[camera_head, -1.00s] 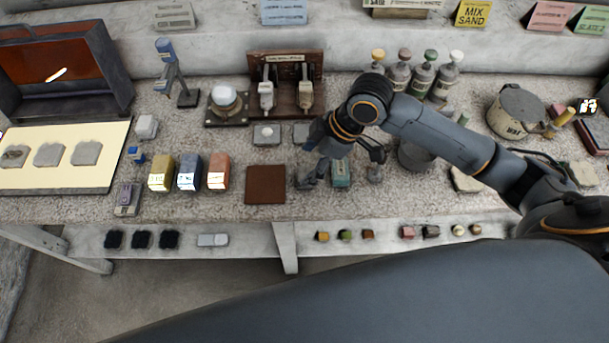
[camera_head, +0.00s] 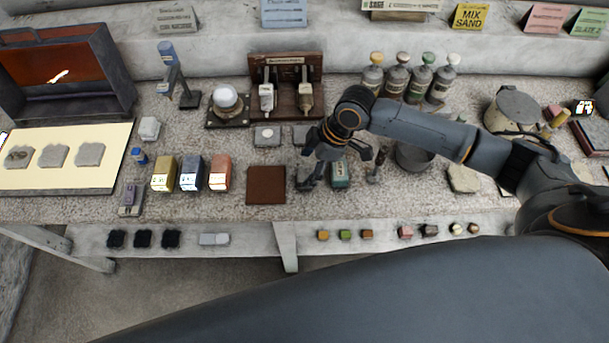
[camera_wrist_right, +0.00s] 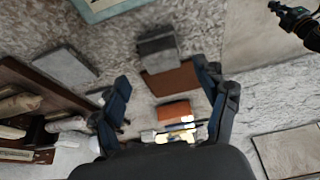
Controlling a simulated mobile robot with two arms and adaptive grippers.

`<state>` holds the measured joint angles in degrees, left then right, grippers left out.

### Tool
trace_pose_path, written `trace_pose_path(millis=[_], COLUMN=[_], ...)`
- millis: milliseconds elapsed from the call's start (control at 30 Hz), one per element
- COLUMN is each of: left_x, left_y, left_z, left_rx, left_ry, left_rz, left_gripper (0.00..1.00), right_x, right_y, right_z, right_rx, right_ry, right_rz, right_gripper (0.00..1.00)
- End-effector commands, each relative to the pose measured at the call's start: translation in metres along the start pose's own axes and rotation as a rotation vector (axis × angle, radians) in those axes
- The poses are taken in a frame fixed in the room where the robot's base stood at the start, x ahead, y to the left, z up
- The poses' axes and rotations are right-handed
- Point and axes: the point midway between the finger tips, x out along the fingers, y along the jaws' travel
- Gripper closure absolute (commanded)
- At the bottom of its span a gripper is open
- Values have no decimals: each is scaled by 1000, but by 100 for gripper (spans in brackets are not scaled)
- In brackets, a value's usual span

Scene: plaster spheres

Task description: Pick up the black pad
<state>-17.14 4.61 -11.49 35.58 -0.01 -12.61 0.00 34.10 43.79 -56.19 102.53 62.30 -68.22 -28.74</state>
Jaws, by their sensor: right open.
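Three black pads lie in a row on the low shelf at the front left in the head view: a left one (camera_head: 116,239), a middle one (camera_head: 143,239) and a right one (camera_head: 171,239). My right gripper (camera_head: 341,174) is over the worktop, fingers down and spread, around or above a small teal box (camera_head: 341,173). It is well to the right of the pads and farther back. In the right wrist view the gripper (camera_wrist_right: 163,78) is open, with nothing visibly held. I cannot make out the pads in that view. My left gripper does not show.
A brown mat (camera_head: 266,186) lies left of my right gripper. Gold (camera_head: 164,174), blue (camera_head: 191,174) and orange (camera_head: 220,174) boxes stand on the worktop behind the pads' shelf. A grey block (camera_head: 214,239) lies right of the pads. Several bottles stand behind my arm.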

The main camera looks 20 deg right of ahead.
Motion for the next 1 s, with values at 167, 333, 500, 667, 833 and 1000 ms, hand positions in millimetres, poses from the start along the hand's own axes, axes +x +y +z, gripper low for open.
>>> trace_pose_path(millis=[167,333,500,667,833,1000], left_x=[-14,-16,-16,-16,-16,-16], left_y=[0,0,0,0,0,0], left_z=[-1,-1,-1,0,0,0], left_rx=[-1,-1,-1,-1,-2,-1], left_ry=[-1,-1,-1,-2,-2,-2], left_rz=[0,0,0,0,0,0], left_gripper=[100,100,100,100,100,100], right_x=[26,41,43,42,42,42], right_y=[-5,-4,-4,-4,-4,-4], right_z=[5,6,6,6,6,6], right_rx=[2,0,-1,-1,-1,0], right_ry=[0,-1,-1,-1,-1,-1], right_rz=[-4,-1,-1,-1,-1,-1], right_gripper=[26,26,26,49,77,78])
